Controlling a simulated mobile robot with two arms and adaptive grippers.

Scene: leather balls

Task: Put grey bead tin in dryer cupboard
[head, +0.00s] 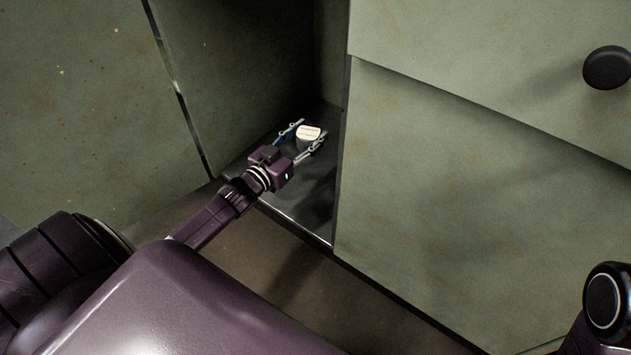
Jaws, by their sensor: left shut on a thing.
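The grey bead tin (308,134) is a small, pale, rounded container with a light top. My left gripper (306,136) is shut on it, with one finger on each side. The gripper and tin are inside the open dryer cupboard (297,205), over its dark floor, close to the right side of the opening. I cannot tell whether the tin touches the cupboard floor. Only part of my right arm shows at the lower right corner; its gripper is out of view.
A green door or panel (90,110) stands to the left of the opening. Closed green fronts (480,210) fill the right, with a round black knob (607,67) at the upper right. The floor (330,300) in front is clear.

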